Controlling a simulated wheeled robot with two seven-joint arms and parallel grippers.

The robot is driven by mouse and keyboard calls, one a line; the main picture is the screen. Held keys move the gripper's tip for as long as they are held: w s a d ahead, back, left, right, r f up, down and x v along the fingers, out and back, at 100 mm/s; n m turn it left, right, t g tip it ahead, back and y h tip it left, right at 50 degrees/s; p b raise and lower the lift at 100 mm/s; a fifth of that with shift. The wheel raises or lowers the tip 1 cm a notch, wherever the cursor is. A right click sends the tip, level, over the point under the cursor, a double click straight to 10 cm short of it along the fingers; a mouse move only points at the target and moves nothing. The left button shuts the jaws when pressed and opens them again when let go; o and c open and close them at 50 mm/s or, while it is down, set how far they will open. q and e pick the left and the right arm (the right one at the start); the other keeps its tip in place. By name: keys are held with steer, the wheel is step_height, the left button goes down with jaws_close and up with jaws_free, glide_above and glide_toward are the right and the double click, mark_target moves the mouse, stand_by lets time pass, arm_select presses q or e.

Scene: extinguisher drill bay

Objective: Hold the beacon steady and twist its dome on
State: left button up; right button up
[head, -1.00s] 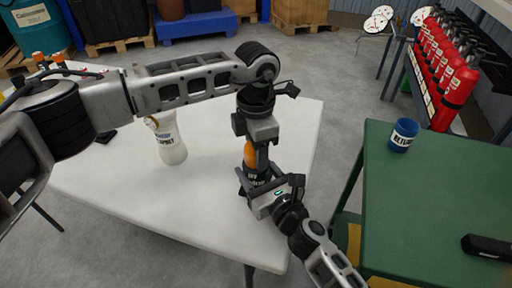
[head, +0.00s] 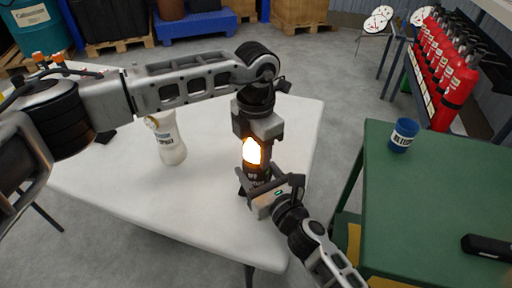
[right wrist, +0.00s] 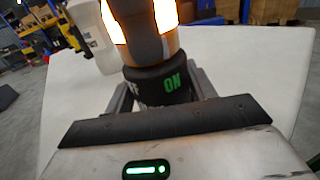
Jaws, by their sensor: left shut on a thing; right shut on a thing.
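The beacon's dark base (head: 255,178) stands upright near the right edge of the white table. In the right wrist view the base (right wrist: 160,88) carries green "ON" lettering. The orange dome (head: 252,151) sits on top of the base and glows bright; it also shows in the right wrist view (right wrist: 115,28). My left gripper (head: 253,138) points down and is shut on the dome from above. My right gripper (head: 258,190) is shut on the base from the front right. The jaws hide part of the dome and base.
A white bottle (head: 170,145) stands on the white table (head: 210,215), left of the beacon. A blue cup (head: 404,135) and a black object (head: 487,246) are on the green table (head: 430,195). Red extinguishers (head: 455,92) line a rack at the right.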

arm_select(q)
steer(key=o, duration=1)
steer(key=shift+r, duration=0.1)
step_height(320, 180, up, 12)
arm_select(e)
steer(key=o, duration=1.3)
steer(key=shift+o, duration=0.2)
steer(key=shift+s, duration=0.1)
